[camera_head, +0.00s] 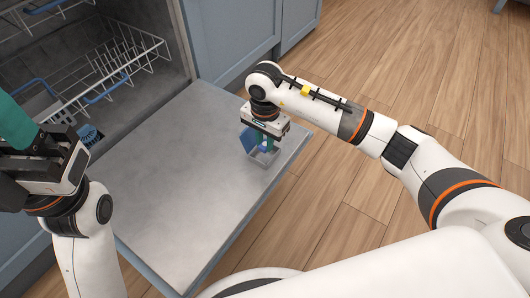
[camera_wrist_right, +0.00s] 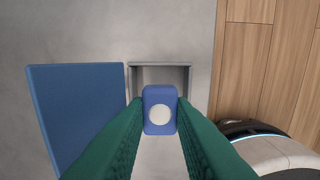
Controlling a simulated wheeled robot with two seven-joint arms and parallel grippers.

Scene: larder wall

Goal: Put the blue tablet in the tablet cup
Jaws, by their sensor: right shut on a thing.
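My right gripper (camera_head: 264,141) points down over the lowered door. In the right wrist view its green fingers (camera_wrist_right: 160,118) are shut on the blue tablet (camera_wrist_right: 160,97), which has a white round spot. The tablet cup (camera_head: 264,160) is a grey square-rimmed recess in the door; it also shows in the right wrist view (camera_wrist_right: 160,66). The tablet overlaps the cup's near part in that view, and its height above the cup is hard to tell. The blue lid (camera_wrist_right: 76,112) stands open left of the cup. My left gripper (camera_head: 14,124) is partly cut off at the left edge.
The lowered grey dishwasher door (camera_head: 180,170) is otherwise bare. A wire rack (camera_head: 100,75) with blue parts sits inside the machine at the upper left. Blue cabinets (camera_head: 235,38) stand behind, and wooden floor (camera_head: 400,65) lies to the right.

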